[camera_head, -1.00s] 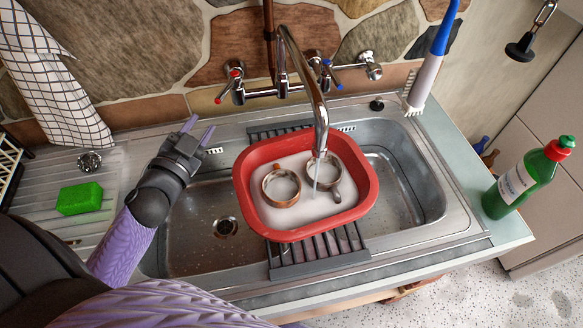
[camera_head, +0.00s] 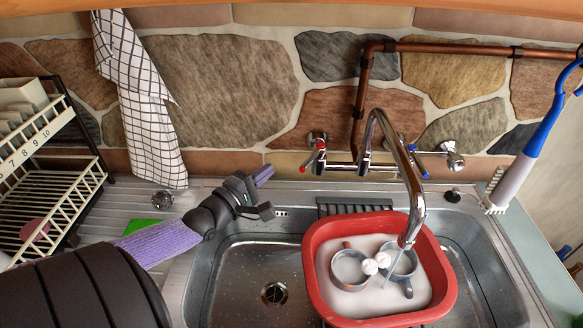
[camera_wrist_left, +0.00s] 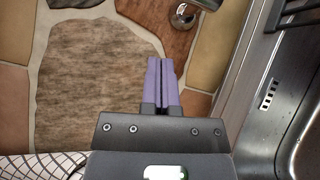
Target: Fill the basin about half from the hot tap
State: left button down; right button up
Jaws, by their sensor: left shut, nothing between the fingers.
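The red basin (camera_head: 313,270) stands in the steel sink under the spout (camera_head: 411,205). Two mugs (camera_head: 349,268) sit in it amid whitish contents; I cannot tell the water level. A thin pale stream falls from the spout into the basin. The hot tap (camera_head: 318,158), with a red-tipped lever, is on the wall left of the spout; the cold tap (camera_head: 418,160), blue-tipped, is right. My left gripper (camera_head: 264,175) is shut and empty, left of the hot tap and apart from it. Its purple fingers (camera_wrist_left: 161,82) are together in the left wrist view. My right gripper is out of view.
A checked towel (camera_head: 145,110) hangs on the stone wall. A dish rack (camera_head: 45,170) stands at the left. A green sponge (camera_head: 142,227) lies on the drainer, partly hidden by my arm. A blue-handled brush (camera_head: 530,150) is at the right. The sink's left part is empty.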

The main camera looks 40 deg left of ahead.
aim_at(312, 159)
pick_arm(q)
jog(key=w+d, duration=0.2)
jog(key=w+d+r+p, duration=0.1)
jog(key=w, duration=0.1)
jog(key=shift+w+d, duration=0.15)
jog(key=shift+d, duration=0.2)
jog(key=shift+p, duration=0.3)
jog(key=d+n+y+p, duration=0.2)
jog(key=d+y+p, duration=0.1)
jog(key=w+d+y+p, duration=0.1)
jog(key=p, duration=0.1)
jog(key=shift+d+n+g+y, duration=0.2)
jog(key=shift+n+g+y, duration=0.1)
jog(key=shift+n+g, duration=0.1)
jog(key=shift+f, duration=0.1)
